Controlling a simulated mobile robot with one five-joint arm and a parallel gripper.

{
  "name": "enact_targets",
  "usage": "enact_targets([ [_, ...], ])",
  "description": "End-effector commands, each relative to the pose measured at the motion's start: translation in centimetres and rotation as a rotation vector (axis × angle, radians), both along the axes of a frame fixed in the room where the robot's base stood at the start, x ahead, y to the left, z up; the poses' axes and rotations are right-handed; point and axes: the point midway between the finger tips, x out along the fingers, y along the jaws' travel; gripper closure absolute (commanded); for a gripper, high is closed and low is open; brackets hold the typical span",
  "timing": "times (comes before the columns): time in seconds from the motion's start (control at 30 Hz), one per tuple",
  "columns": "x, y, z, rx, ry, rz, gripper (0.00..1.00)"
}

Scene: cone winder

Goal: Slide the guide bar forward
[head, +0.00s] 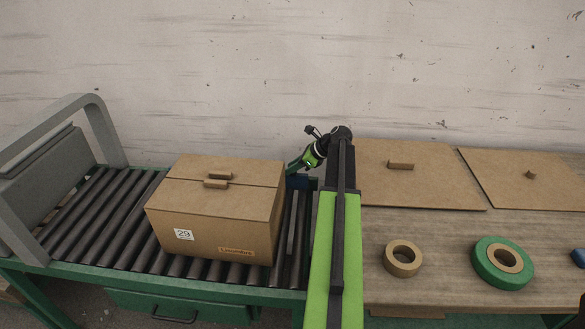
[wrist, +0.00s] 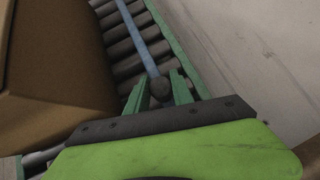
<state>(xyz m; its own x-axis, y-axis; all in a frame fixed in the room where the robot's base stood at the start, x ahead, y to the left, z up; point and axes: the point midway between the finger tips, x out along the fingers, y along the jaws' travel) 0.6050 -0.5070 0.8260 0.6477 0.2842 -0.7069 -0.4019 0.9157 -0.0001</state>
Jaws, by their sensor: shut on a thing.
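The guide bar shows in the wrist view as a blue strip (wrist: 143,38) running over the rollers, with a dark round knob (wrist: 160,87) at its near end. My gripper (wrist: 161,86) is shut on this knob, one green finger on each side of it. In the head view my gripper (head: 293,168) is at the far right end of the conveyor, behind the box. A small blue part of the guide bar (head: 298,183) shows just below it. The fingertips are too small there to make out, and my arm hides part of that area.
A closed cardboard box (head: 215,222) stands on the roller conveyor (head: 95,220), left of the guide bar. A grey frame (head: 105,130) arches over the left end. A table (head: 440,280) with tape rolls (head: 403,259) lies to the right. The wall is close behind.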

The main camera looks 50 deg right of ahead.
Motion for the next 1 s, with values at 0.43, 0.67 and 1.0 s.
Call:
enact_targets([
  [0.43,-1.7,2.0,0.0,0.0,0.001,-0.001,1.0],
  [0.67,-4.4,5.3,-0.1,0.0,0.002,-0.001,1.0],
  [1.0,-4.5,5.4,-0.1,0.001,0.006,0.002,0.67],
])
